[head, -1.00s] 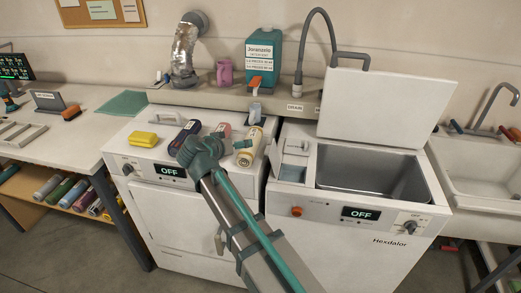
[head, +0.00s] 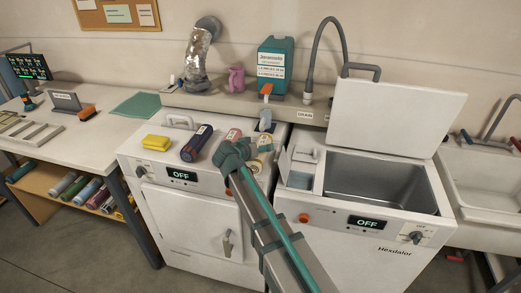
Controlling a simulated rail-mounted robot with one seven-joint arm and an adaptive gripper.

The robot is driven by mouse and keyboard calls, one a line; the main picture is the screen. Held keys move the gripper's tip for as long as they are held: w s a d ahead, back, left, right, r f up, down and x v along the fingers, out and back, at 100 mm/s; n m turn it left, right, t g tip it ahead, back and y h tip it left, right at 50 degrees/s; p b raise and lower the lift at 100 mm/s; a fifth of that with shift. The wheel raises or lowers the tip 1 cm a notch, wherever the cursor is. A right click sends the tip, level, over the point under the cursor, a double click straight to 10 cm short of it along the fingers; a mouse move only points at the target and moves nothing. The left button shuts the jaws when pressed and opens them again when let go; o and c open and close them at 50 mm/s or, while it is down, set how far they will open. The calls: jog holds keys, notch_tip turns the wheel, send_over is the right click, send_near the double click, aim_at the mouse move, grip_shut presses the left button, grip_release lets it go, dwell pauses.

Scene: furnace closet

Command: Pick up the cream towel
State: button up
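A cream roll (head: 265,141), which looks like the cream towel, lies on top of the left white machine (head: 190,210), near its right edge. My gripper (head: 240,150) is over the machine top at the cream roll's left side and hides part of it. I cannot tell whether they touch. The fingers are too small and covered by the wrist to show whether they are open or shut. A pink roll (head: 233,134) lies just behind my gripper. A dark navy roll (head: 197,143) lies to the left, apart from it.
A yellow sponge-like block (head: 156,142) lies at the machine's left. The right machine (head: 345,245) has its lid (head: 395,117) raised over an open metal basin. A ledge behind holds a teal jug (head: 275,62) and a pink mug (head: 236,79). A workbench (head: 85,135) stands left.

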jog(key=shift+w+f, duration=0.1)
jog(key=shift+w, duration=0.05)
jog(key=c, duration=1.3)
jog(key=shift+c, duration=0.6)
